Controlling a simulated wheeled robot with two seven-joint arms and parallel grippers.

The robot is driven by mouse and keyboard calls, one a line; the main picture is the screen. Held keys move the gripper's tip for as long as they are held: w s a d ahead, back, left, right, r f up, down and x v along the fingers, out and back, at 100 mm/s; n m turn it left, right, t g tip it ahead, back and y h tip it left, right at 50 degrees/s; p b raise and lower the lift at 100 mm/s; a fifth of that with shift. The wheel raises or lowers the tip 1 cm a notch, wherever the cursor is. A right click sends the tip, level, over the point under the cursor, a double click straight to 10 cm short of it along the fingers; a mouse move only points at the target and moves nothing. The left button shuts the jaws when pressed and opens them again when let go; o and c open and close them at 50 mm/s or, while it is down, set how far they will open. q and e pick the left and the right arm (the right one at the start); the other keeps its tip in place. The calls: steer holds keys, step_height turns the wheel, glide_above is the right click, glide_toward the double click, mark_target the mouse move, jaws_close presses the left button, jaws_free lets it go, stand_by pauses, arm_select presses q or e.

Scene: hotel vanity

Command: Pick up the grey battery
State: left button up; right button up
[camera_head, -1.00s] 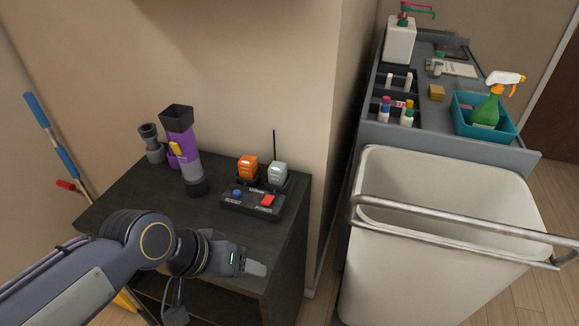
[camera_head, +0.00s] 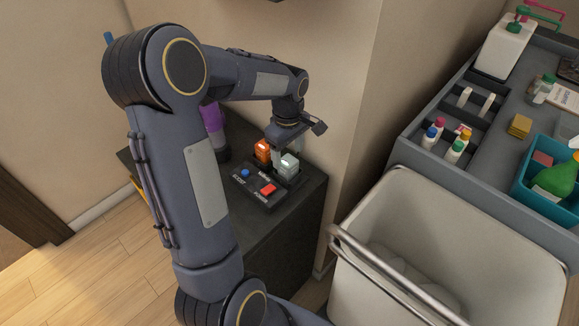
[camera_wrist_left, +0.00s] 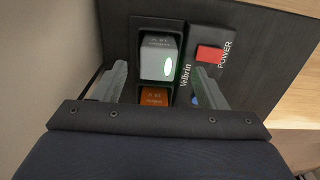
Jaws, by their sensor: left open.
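The grey battery (camera_head: 289,165) sits upright in a slot of the black charger (camera_head: 247,192) on the dark cabinet. My left gripper (camera_head: 281,153) is above the batteries, pointing down. In the wrist view its open fingers (camera_wrist_left: 159,70) lie on either side of the grey battery, with gaps. My right gripper is not seen.
The charger has a red power button (camera_head: 267,189) and a blue button (camera_head: 245,173). A purple flashlight-like device (camera_head: 213,124) stands behind my left arm. The wall is close behind the charger. A white bin (camera_head: 400,210) and a grey cart (camera_head: 485,125) stand at right.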

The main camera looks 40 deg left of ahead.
mark_target(288, 160)
arm_select(q)
step_height(288, 160, down, 5)
steer(key=shift+w+a+r+p, duration=0.1)
steer(key=shift+r+p, duration=0.1)
steer(key=shift+p, duration=0.25)
steer(key=shift+c, duration=0.2)
steer(key=c, duration=1.2)
